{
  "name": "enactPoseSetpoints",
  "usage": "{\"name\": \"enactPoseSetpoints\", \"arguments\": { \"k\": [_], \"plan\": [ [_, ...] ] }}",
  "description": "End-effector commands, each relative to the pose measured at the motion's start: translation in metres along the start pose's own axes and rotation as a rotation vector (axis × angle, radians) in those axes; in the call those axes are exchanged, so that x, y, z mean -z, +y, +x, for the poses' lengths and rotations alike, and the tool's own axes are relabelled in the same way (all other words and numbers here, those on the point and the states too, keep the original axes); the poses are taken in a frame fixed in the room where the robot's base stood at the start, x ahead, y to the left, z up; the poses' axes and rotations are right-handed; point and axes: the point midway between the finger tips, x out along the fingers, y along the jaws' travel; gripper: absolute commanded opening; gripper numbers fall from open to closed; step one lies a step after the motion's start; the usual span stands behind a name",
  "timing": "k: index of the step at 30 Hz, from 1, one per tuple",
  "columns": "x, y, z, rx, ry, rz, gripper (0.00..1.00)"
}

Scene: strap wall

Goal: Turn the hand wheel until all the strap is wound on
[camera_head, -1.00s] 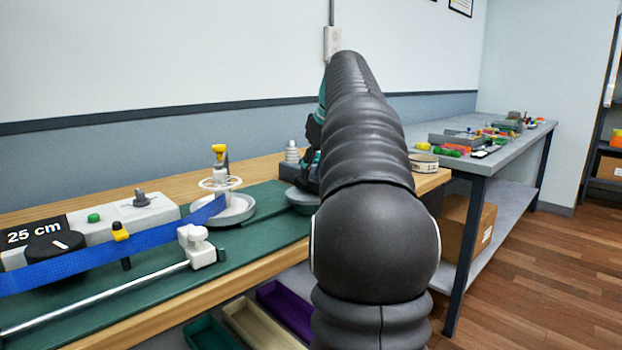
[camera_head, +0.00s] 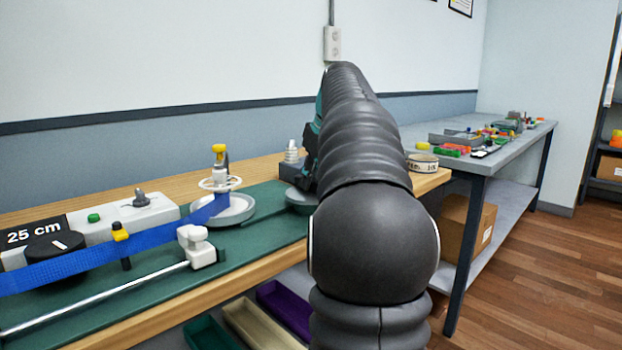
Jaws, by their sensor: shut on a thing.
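The blue strap (camera_head: 110,257) runs from the left edge to a pale reel (camera_head: 234,209) on the green bench top. A white spoked ring (camera_head: 220,184) and a yellow-topped post (camera_head: 218,158) stand over the reel. Right of it is a grey round disc (camera_head: 299,202), apparently the hand wheel, partly hidden by my arm. My gripper (camera_head: 307,172) shows only as dark parts beside my arm, low over this disc. It is shut there; its fingertips and grasp are mostly hidden.
A metal rod (camera_head: 110,296) ends in a white clamp (camera_head: 197,246). A tape roll (camera_head: 422,162) lies right of my arm. Open bins sit below the bench.

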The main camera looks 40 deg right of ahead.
Motion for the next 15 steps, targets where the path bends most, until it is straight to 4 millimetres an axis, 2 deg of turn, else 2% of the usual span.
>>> {"name": "enactPoseSetpoints", "arguments": {
  "k": [8, 15],
  "plan": [
    [-0.0001, -0.0015, 0.0001, -0.037, -0.001, 0.09, 0.0],
    [0.0003, -0.003, 0.0005, -0.109, -0.001, 0.267, 0.0]
  ]
}}
